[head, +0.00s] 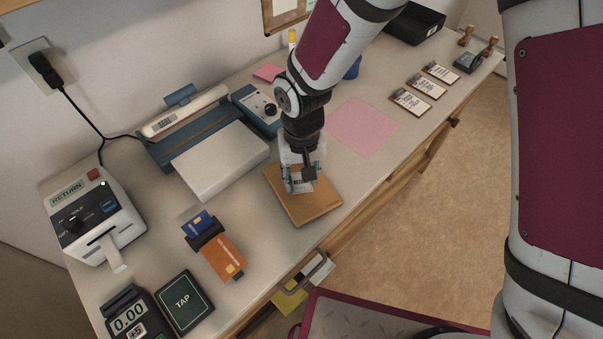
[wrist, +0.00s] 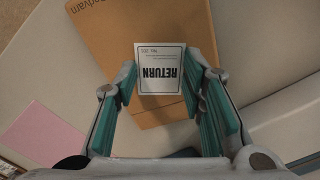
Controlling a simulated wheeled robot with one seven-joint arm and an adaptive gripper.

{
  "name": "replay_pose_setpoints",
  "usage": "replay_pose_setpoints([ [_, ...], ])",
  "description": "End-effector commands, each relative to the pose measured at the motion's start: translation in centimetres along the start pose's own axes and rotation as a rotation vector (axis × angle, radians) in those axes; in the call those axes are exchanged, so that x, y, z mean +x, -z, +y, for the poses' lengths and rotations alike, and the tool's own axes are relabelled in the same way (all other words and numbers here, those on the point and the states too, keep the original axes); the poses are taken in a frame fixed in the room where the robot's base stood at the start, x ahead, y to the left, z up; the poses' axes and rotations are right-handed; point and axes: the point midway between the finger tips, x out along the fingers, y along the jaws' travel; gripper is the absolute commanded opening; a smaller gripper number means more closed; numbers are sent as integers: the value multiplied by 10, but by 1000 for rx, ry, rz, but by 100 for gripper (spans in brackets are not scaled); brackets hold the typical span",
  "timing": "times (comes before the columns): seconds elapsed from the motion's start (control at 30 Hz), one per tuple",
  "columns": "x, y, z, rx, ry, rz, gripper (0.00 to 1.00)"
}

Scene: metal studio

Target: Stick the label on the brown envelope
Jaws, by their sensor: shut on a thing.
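The brown envelope (head: 312,206) lies flat on the counter in the head view, below my gripper. In the wrist view the envelope (wrist: 110,40) runs from the top edge down behind the label. The label (wrist: 160,68) is white with the word RETURN, seen upside down, and sits between my gripper's teal fingers (wrist: 165,88). My gripper (head: 303,182) is shut on the label over the envelope in the head view. I cannot tell whether the label touches the envelope.
A label printer (head: 93,216) marked RETURN stands at the left with a paper strip at its slot. A laminator-like machine (head: 222,158) is behind the envelope. A card holder (head: 207,237) with cards is left of it. A pink sheet (head: 363,128) lies to the right.

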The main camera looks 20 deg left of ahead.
Motion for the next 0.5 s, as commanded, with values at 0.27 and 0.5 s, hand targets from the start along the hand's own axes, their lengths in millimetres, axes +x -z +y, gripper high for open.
replay_pose_setpoints([
  [0.27, 4, 0, 0, 0, 0, -1, 30],
  [0.5, 4, 0, 0, 0, 0, -1, 44],
])
